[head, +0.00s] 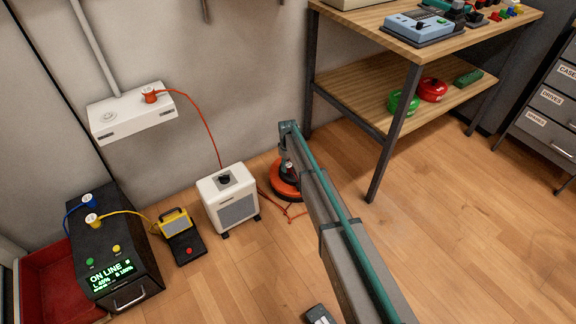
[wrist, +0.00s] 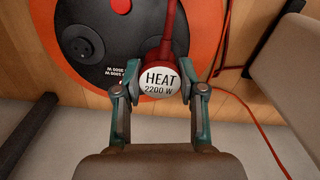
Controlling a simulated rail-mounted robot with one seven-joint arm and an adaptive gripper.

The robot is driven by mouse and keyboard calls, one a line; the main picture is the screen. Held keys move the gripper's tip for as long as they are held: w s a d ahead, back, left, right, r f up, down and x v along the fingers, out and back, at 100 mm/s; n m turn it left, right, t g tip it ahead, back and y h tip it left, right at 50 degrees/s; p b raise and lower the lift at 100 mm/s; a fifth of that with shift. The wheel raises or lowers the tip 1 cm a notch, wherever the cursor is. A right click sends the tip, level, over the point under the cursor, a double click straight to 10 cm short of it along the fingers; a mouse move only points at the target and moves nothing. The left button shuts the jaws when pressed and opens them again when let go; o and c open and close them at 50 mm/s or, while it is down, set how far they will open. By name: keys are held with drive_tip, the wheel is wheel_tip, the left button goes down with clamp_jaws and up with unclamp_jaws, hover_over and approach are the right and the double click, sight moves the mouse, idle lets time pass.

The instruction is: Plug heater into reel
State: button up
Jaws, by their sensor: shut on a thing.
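The heater (head: 228,199) is a white box on the floor by the wall. The orange reel (head: 284,188) lies flat on the floor just right of it, partly hidden by my arm. In the wrist view the reel (wrist: 205,32) shows a black hub (wrist: 45,25) with a dark round socket (wrist: 83,42). My gripper (wrist: 159,88) is shut on the heater plug (wrist: 158,80), which has a white face marked HEAT 2200 W. The plug overlaps the hub's edge, to the right of and below that socket in the picture. I cannot tell its height above the reel.
A white wall box (head: 130,112) holds an orange plug (head: 150,95) with a cord hanging down. A dark power unit (head: 110,245) and a small yellow lamp (head: 175,222) stand left of the heater. A wooden workbench (head: 440,85) stands to the right.

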drive_tip(key=shift+f, duration=0.6)
drive_tip(key=o, duration=1.2)
drive_tip(key=shift+o, duration=0.2)
wheel_tip(320, 180, up, 12)
